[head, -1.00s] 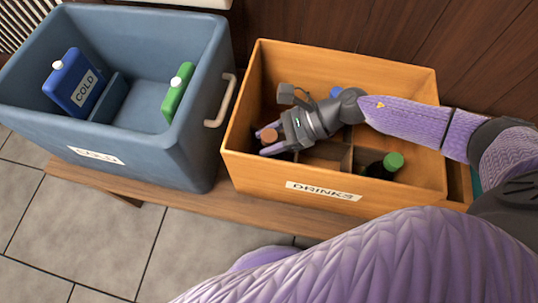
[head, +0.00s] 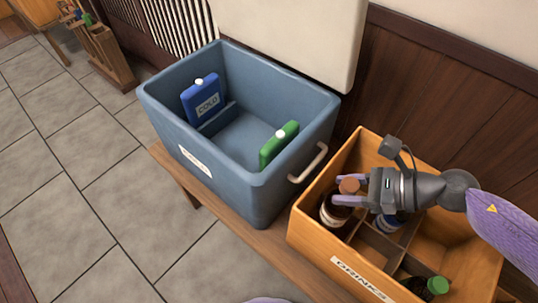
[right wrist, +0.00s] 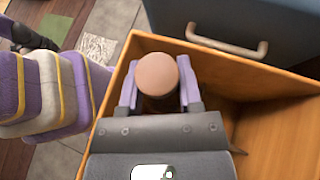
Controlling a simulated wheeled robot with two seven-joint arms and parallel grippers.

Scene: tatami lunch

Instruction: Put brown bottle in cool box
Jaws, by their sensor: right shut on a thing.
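The brown bottle (head: 333,214) stands in the left compartment of the wooden drinks crate (head: 362,270). My right gripper (head: 345,192) is shut on it near its brown cap. In the right wrist view the bottle's cap (right wrist: 156,75) shows between the two purple fingers (right wrist: 158,92); its body is hidden below. The cool box (head: 268,185) is a blue-grey open tub left of the crate. It holds a blue cold pack (head: 203,100) and a green pack (head: 278,146), with bare floor between them. My left gripper is not in view.
A green-capped bottle (head: 431,286) and a blue-labelled bottle (head: 388,222) stand in other crate compartments. The cool box's handle (head: 308,163) faces the crate. Both containers stand on a wooden bench (head: 180,178) by the wall.

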